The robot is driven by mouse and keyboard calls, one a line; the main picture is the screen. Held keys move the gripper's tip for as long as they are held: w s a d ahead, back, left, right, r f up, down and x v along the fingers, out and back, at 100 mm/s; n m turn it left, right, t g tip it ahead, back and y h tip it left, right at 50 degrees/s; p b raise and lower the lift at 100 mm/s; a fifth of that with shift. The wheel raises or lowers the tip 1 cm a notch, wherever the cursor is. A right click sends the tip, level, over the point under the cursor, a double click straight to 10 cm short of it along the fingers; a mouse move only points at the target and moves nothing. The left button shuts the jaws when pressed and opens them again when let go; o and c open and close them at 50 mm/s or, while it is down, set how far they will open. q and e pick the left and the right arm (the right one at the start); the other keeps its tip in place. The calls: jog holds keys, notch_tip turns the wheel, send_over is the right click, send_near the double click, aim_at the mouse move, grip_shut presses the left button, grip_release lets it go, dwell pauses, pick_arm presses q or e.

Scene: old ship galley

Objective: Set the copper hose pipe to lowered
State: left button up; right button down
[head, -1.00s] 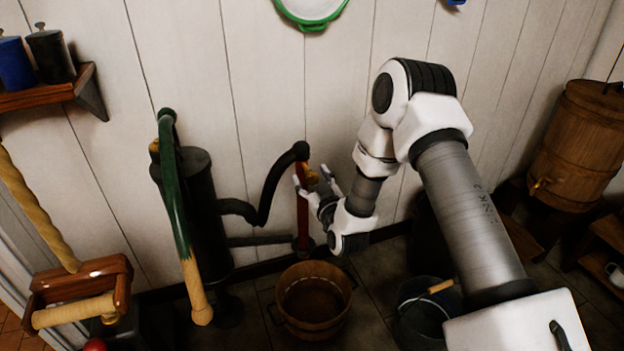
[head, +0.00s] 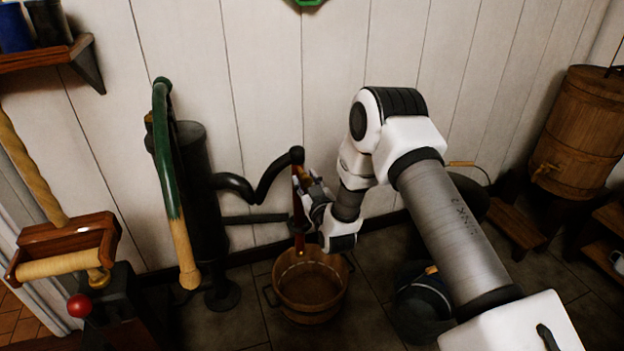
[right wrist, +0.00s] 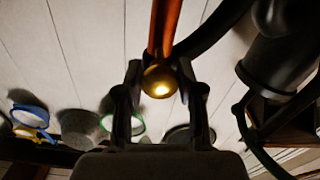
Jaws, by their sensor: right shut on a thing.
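The copper hose pipe (head: 297,222) hangs steeply down from the end of the black curved pump spout, with its lower end above the wooden bucket. It also shows at the top of the right wrist view (right wrist: 166,28), with a round brass knob (right wrist: 160,82) between the fingers. My right gripper (head: 305,183) is at the upper part of the pipe, shut on the brass knob; its fingers (right wrist: 162,88) stand on both sides of the knob. The fingers hide part of the pipe in the head view. My left gripper is not in view.
The black pump (head: 195,195) with its green handle (head: 163,140) stands left of the pipe. The wooden bucket (head: 310,290) is on the floor below. A dark bucket (head: 424,290) is at its right, and a wooden barrel (head: 583,130) is farther right. A crank handle (head: 65,262) is at left.

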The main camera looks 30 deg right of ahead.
notch_tip(320, 180, down, 25)
jog(key=b, duration=1.1)
jog(key=shift+r+b, duration=0.2)
jog(key=shift+b, duration=0.1)
jog(key=c, duration=0.7)
grip_release()
jog(key=shift+f, duration=0.15)
jog(key=v, duration=1.2)
